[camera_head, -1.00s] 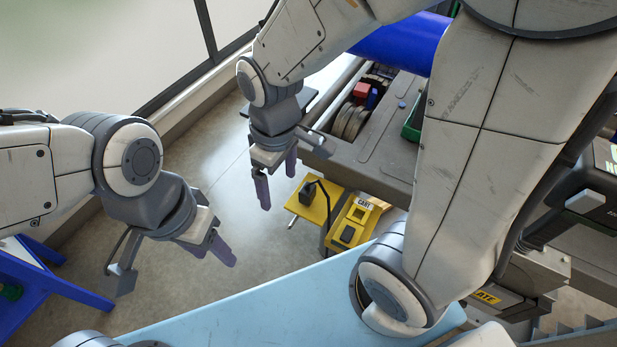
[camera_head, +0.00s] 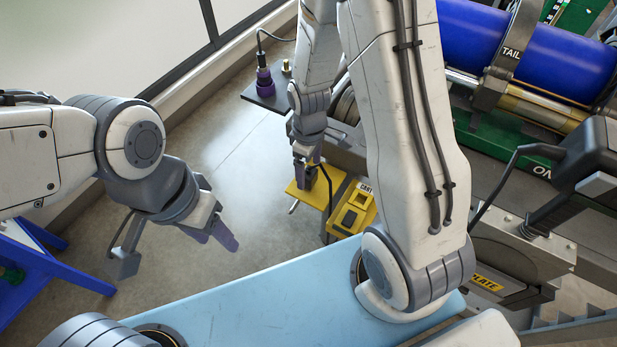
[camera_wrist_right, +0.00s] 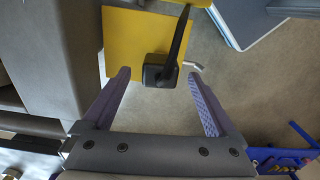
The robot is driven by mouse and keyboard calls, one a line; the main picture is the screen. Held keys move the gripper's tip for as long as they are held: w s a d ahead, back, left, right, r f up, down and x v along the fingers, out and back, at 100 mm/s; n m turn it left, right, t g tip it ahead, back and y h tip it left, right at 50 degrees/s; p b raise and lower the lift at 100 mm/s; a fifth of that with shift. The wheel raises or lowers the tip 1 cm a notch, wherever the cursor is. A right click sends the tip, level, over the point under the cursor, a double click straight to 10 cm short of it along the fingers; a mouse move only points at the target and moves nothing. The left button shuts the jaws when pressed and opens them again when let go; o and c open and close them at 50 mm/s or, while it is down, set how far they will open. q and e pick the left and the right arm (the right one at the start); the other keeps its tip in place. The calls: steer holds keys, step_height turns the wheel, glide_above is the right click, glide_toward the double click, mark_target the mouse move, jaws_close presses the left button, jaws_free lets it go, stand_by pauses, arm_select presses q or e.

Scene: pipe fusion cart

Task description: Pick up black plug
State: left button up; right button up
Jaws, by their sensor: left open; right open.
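The black plug (camera_wrist_right: 157,72) stands on a small yellow shelf (camera_wrist_right: 130,28), with its black cable running up and away in the right wrist view. My right gripper (camera_wrist_right: 158,82) is open, and its purple fingers lie on either side of the plug with gaps showing. In the head view the right gripper (camera_head: 305,176) is over the yellow shelf (camera_head: 306,198) and mostly hides the plug, while the cable shows beside it. I cannot tell how far the fingertips reach down past the plug. My left gripper (camera_head: 220,234) is open and empty above the floor at left.
A yellow box marked CART (camera_head: 352,212) sits right of the shelf. A purple-and-black connector (camera_head: 265,84) stands on a dark plate at the top. A light blue panel (camera_head: 260,290) spans the front. A blue stand (camera_head: 45,265) is at far left. Open floor lies between.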

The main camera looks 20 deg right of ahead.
step_height(320, 180, down, 2)
steer(key=shift+f, duration=0.1)
jaws_close()
